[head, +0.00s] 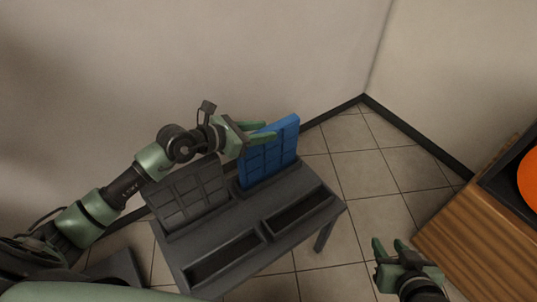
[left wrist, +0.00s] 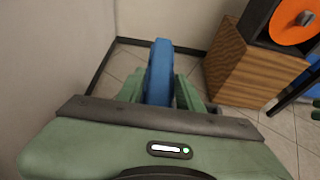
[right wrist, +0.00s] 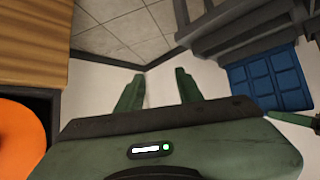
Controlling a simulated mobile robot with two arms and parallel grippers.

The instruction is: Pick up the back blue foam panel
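The blue foam panel (head: 272,157) stands upright at the back right of the dark grey table. My left gripper (head: 266,131) is at its upper left part, with one finger on each side of it. The left wrist view shows the panel's edge (left wrist: 160,70) between the fingers, which look spread as wide as those of the open right gripper. The panel also shows in the right wrist view (right wrist: 268,82). My right gripper (head: 391,248) is open and empty, right of the table.
A grey panel (head: 188,196) stands at the back left of the table. Two empty slots (head: 225,258) lie along the table's front. A wooden cabinet (head: 475,245) with an orange disc (head: 530,180) stands at the right. Walls are close behind; tiled floor is free between table and cabinet.

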